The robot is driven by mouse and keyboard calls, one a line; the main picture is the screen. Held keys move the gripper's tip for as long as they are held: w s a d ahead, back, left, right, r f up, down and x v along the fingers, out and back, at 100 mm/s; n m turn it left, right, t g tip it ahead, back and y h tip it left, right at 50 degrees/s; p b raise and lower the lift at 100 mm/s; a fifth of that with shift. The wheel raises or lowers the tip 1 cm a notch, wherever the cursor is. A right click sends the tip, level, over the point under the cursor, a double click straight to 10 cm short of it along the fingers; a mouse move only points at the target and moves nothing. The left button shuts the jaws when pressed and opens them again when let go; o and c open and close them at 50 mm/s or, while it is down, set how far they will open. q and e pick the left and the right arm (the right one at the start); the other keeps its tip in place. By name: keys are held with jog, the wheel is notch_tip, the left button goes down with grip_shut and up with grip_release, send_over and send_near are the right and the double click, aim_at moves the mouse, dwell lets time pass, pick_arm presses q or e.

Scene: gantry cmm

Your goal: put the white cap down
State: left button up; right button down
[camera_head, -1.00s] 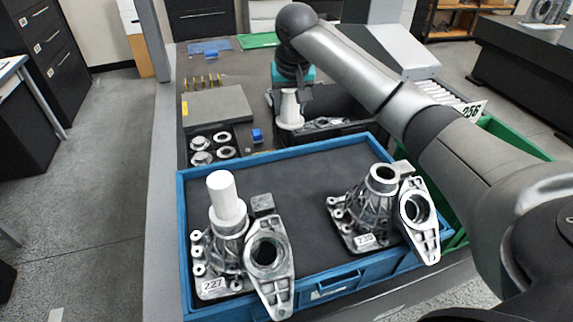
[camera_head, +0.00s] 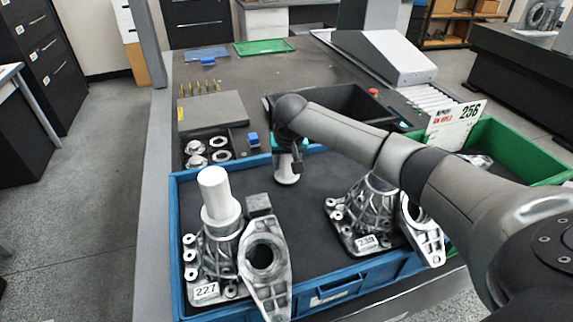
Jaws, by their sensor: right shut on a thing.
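My right gripper (camera_head: 293,161) points down and is shut on a white cap (camera_head: 286,175), a stepped cylinder with a wider lower end. The cap is upright over the back part of the blue tray (camera_head: 336,292), between two metal castings. I cannot tell whether its base touches the dark tray floor. Another white cap (camera_head: 215,190) stands upright on the casting labelled 227 (camera_head: 218,262) at the left of the tray. My left gripper is not in view.
A black bin (camera_head: 350,105) stands behind the blue tray. A green bin (camera_head: 508,142) and a sign reading 256 (camera_head: 455,122) are at the right. A grey plate (camera_head: 212,110) and several metal rings lie behind the tray at the left. The middle of the tray floor is clear.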

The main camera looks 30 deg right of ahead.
jog(key=shift+f, duration=0.1)
jog(key=shift+c, duration=1.5)
grip_release()
jog(key=shift+r, duration=0.3)
jog(key=p+v, duration=0.3)
jog(key=v, duration=0.8)
jog(key=shift+s+r, duration=0.2)
jog(key=shift+r, duration=0.1)
jog(key=shift+a, duration=0.1)
